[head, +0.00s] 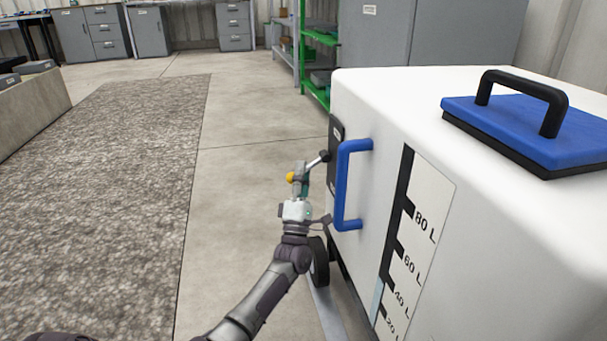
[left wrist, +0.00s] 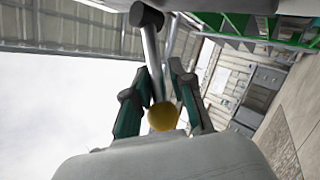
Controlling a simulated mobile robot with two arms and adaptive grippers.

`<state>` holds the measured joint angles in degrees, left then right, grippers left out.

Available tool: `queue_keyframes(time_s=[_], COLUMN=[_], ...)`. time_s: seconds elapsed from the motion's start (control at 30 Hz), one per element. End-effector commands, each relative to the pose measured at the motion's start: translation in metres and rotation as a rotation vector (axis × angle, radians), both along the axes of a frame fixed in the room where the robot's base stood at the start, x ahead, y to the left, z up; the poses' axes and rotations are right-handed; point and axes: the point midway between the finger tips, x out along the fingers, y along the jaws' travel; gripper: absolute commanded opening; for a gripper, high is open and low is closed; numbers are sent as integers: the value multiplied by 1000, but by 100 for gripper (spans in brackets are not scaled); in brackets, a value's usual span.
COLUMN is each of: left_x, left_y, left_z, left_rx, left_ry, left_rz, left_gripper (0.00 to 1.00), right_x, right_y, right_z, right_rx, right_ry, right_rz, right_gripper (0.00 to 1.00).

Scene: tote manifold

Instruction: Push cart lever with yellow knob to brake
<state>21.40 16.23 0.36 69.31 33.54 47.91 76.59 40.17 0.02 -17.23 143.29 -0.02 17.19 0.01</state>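The yellow knob (head: 291,177) shows at my left gripper (head: 302,180), beside the white cart (head: 362,100). In the left wrist view the knob (left wrist: 163,118) lies between the two dark green fingers of my left gripper (left wrist: 160,75). The fingers stand apart, one on each side of it; whether they touch it is unclear. A metal rod (left wrist: 154,60) with a black end runs up between the fingertips. In the head view the black end (head: 325,155) is close to the cart's dark side panel (head: 335,135). My right gripper is out of view.
A blue handle (head: 342,185) sticks out from the cart's side, just right of my left gripper. A blue lid (head: 530,125) with a black handle is on top. A wheel (head: 319,262) shows below. The floor (head: 240,150) to the left is clear.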

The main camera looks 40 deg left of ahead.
Motion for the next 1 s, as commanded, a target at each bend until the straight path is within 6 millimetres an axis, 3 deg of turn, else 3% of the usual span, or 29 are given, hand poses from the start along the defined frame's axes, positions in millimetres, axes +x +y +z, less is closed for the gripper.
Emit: queue_keyframes(time_s=[0.1, 0.47, 1.0], left_x=[-2, -5, -68], left_y=[7, 1, -25], left_z=[-3, -8, -80], left_rx=[-8, -5, -5], left_ry=[4, 5, 7], left_rz=[11, 6, 11], left_gripper=[40, 40, 40], right_x=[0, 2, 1], right_y=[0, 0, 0], right_z=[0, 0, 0], right_rx=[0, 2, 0], right_ry=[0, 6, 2], right_rz=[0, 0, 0], right_gripper=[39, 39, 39])
